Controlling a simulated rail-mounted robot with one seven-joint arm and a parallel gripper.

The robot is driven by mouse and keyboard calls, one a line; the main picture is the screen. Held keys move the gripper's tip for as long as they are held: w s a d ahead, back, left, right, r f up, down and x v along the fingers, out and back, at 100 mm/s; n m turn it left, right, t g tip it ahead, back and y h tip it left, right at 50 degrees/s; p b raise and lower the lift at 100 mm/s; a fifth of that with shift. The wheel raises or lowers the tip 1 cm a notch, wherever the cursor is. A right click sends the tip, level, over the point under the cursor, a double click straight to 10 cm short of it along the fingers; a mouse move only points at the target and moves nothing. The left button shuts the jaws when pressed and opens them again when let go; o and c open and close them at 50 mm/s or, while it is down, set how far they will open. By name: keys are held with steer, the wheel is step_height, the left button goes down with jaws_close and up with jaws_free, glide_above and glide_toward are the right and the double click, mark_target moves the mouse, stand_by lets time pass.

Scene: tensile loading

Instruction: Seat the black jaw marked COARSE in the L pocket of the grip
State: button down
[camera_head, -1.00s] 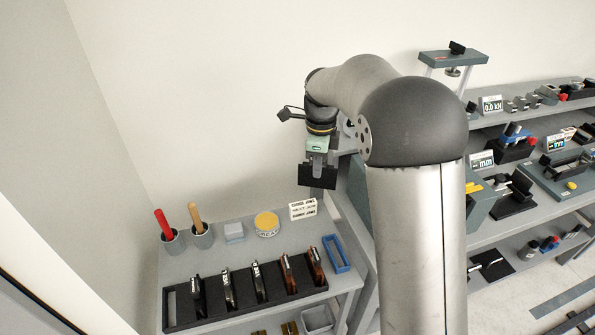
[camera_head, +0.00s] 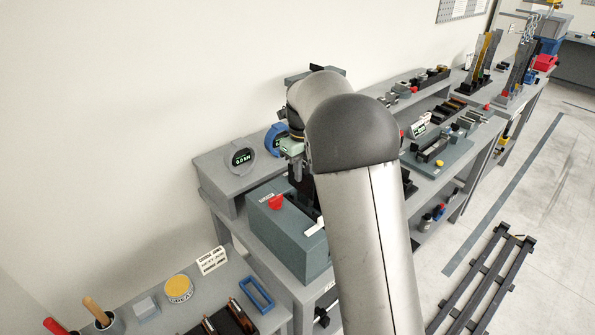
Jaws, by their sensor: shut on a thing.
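My gripper (camera_head: 296,166) is in the middle of the picture, beside my arm, above the grey-green machine (camera_head: 290,262) with a red knob. It points down and is shut on a black jaw, which showed clearly in the earlier frame. Now dark shapes under the fingers run together, so I cannot separate the jaw from black parts behind it. No COARSE marking can be read. The grip and its L pocket cannot be made out, and my arm covers part of that area.
A grey bench (camera_head: 143,314) at lower left holds a black rack (camera_head: 235,322), a blue tray (camera_head: 257,293), a yellow tin (camera_head: 179,288), a label card (camera_head: 212,260) and tool cups. Crowded shelves run to the right; a dark frame (camera_head: 482,283) lies on the floor.

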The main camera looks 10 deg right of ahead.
mark_target(302, 191)
steer(key=shift+r, duration=0.15)
steer(key=shift+f+b, duration=0.9)
steer(key=shift+f, duration=1.05)
steer(key=shift+f+b, duration=1.4)
steer(key=shift+f, duration=1.55)
steer(key=c, duration=1.4)
jaws_free()
steer(key=shift+s, duration=0.1)
steer(key=shift+o, duration=0.6)
steer(key=shift+s+f, duration=0.1)
steer(key=shift+f, duration=0.05)
step_height(302, 191, up, 18)
steer(key=shift+d+b, duration=0.1)
steer(key=shift+b, duration=0.6)
